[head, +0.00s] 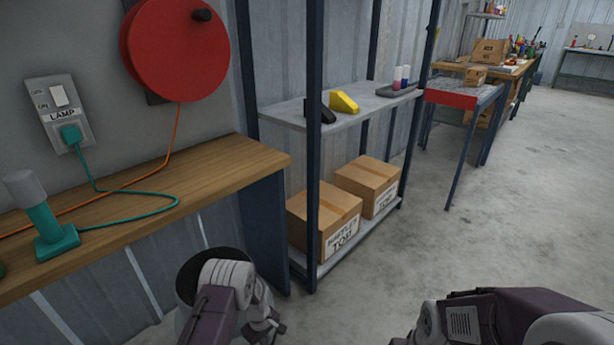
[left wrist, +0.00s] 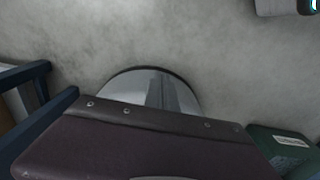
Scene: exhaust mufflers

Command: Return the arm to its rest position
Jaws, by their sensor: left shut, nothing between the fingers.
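My left arm (head: 225,290) comes up from the bottom edge in the head view, bent and low in front of the bench and shelf. Its gripper (head: 268,325) is at the lower right end of that arm, partly hidden. It is shut and holds nothing. My right arm (head: 500,318) lies across the bottom right corner, and its gripper is outside the picture. In the left wrist view a dark purple panel with screws fills the lower part, and the fingertips cannot be made out there.
A round, dark-rimmed bin (head: 186,280) stands behind my left arm. A wooden bench (head: 225,165) bears a teal lamp (head: 48,230). A metal shelf rack (head: 313,200) holds cardboard boxes (head: 325,222). A red-fronted table (head: 452,98) stands farther back. The concrete floor (head: 520,200) at right is clear.

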